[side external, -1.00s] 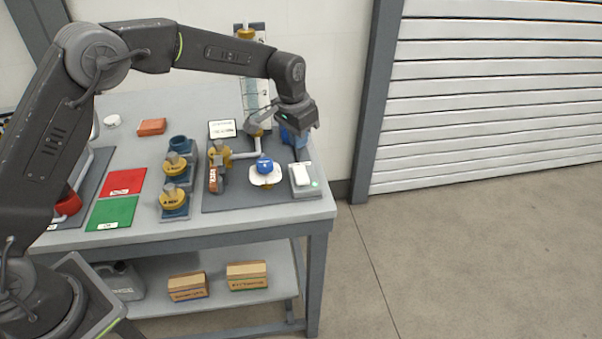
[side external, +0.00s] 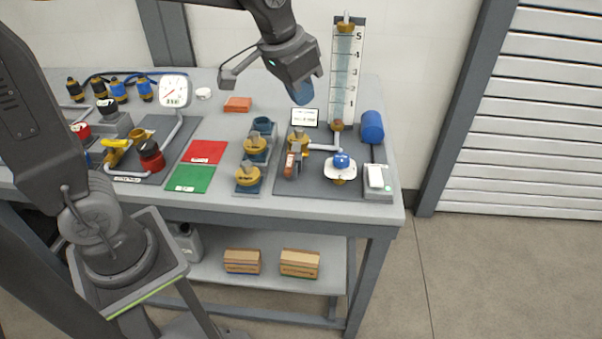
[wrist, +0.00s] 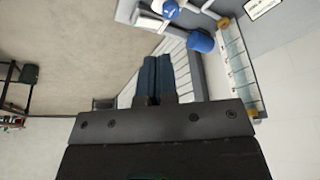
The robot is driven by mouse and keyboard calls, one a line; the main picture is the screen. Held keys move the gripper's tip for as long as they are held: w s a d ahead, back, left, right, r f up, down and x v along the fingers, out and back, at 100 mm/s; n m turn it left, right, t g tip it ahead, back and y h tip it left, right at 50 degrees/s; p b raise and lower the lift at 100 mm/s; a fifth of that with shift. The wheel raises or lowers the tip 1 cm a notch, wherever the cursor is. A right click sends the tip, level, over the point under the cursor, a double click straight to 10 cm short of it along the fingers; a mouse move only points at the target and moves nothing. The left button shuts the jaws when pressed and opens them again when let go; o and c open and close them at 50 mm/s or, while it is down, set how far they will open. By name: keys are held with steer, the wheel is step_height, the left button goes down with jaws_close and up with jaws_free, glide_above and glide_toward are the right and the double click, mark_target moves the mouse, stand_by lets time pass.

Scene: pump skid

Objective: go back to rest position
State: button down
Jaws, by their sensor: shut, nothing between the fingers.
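My gripper (side external: 302,94) is raised above the back of the workbench in the side external view. Its blue fingers point down and sit in front of the wall and bench's back edge. In the wrist view my gripper (wrist: 158,62) shows its two blue fingers side by side, shut with nothing between them. It touches nothing that I can see.
The grey workbench (side external: 310,215) holds a gauge (side external: 173,91), red mat (side external: 205,152), green mat (side external: 190,179), brass-topped fittings (side external: 248,175), a blue cylinder (side external: 372,127) and a tall level scale (side external: 345,75). The floor at right is clear.

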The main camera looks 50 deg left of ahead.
steer(key=s+a+f+n+t, duration=0.1)
steer(key=s+a+f, duration=0.1)
steer(key=s, duration=1.4)
steer(key=shift+s+f+t, duration=0.15)
steer(key=shift+s+t, duration=0.1)
steer(key=shift+t, duration=0.05)
